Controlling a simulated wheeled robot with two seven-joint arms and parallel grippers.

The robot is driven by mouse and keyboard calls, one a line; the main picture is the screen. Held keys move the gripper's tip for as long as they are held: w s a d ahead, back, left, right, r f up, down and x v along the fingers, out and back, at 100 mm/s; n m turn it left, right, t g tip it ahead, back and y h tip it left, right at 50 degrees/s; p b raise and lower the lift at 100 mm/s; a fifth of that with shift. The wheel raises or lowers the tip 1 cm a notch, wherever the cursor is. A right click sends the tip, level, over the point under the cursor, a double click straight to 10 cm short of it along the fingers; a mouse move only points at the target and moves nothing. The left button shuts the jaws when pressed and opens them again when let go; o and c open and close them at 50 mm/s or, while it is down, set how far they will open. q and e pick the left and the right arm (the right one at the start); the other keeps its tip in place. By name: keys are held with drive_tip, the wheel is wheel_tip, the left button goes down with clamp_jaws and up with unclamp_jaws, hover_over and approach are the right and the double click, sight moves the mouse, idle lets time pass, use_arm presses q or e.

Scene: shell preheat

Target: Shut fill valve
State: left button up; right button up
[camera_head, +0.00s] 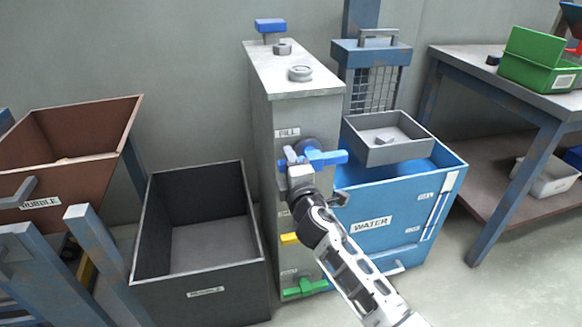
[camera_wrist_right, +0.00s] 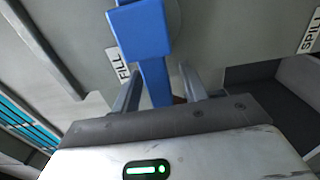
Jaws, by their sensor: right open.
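The fill valve's blue handle (camera_head: 326,157) is on the front of the grey upright tank (camera_head: 305,110), just below the FILL label (camera_head: 287,132). The handle's visible part points right in the head view. My right gripper (camera_head: 292,157) is at the valve, open. In the right wrist view the blue handle (camera_wrist_right: 148,35) runs down between the two fingers of the gripper (camera_wrist_right: 160,85). I cannot tell whether the fingers touch it. The FILL label (camera_wrist_right: 118,65) is left of the handle there. My left gripper is not in view.
Yellow (camera_head: 289,239) and green (camera_head: 305,288) handles sit lower on the tank. A blue WATER bin (camera_head: 400,235) with a grey tray (camera_head: 390,153) adjoins it at right. A dark open bin (camera_head: 200,280) stands at left. A table (camera_head: 490,75) is at far right.

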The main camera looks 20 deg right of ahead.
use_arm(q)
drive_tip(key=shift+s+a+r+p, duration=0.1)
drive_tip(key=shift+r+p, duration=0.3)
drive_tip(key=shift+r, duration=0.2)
use_arm(e)
drive_tip(key=s+a, duration=0.1)
drive_tip(key=s, duration=1.5)
drive_tip(key=shift+a, duration=0.1)
